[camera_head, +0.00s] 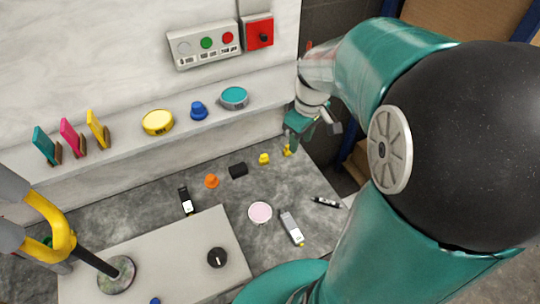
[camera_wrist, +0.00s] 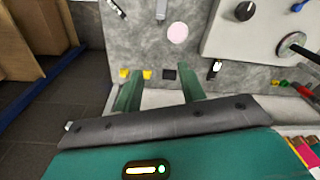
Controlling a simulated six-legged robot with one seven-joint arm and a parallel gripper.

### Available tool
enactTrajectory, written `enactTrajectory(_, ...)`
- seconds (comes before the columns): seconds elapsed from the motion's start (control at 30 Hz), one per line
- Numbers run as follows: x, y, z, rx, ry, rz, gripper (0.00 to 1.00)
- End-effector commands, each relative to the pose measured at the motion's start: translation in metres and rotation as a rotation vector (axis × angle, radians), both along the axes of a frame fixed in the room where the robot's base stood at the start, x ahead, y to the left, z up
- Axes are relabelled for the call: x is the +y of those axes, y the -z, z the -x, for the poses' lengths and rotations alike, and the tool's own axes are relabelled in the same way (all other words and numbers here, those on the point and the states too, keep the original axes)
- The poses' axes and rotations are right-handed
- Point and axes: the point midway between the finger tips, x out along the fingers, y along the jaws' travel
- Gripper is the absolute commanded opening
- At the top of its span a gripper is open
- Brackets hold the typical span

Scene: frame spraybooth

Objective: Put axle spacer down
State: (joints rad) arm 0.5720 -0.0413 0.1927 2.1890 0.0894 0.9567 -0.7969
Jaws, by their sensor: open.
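No piece is labelled, so I cannot tell for certain which is the axle spacer. Two small yellow pieces lie at the back of the grey work surface: one (camera_head: 287,150) just below my gripper, the other (camera_head: 264,158) to its left. In the wrist view they are side by side, one yellow piece (camera_wrist: 123,73) near the left fingertip and the other (camera_wrist: 147,74) between the fingers' lines. A small orange piece (camera_head: 211,181) lies further left. My gripper (camera_head: 312,130) is open above the back right of the surface. In the wrist view its fingers (camera_wrist: 160,88) are apart with nothing held between them.
A black block (camera_head: 238,170), a black marker-like item (camera_head: 186,200), a pink disc (camera_head: 260,212), a grey device (camera_head: 291,228) and a black pen (camera_head: 325,202) lie nearby. A ledge (camera_head: 120,150) with coloured items runs behind. A pale raised panel (camera_head: 190,250) stands in front.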

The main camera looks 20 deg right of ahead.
Motion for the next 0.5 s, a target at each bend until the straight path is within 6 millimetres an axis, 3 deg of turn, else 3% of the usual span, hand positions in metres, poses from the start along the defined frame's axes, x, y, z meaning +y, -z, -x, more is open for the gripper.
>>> enactTrajectory(0.03,0.016,-0.016,0.005,-0.034,0.019,0.027,0.40)
enactTrajectory(0.2,0.059,-0.052,0.028,-0.145,0.125,0.070,0.40)
enactTrajectory(0.5,0.116,-0.093,0.081,-0.357,0.300,0.005,0.40)
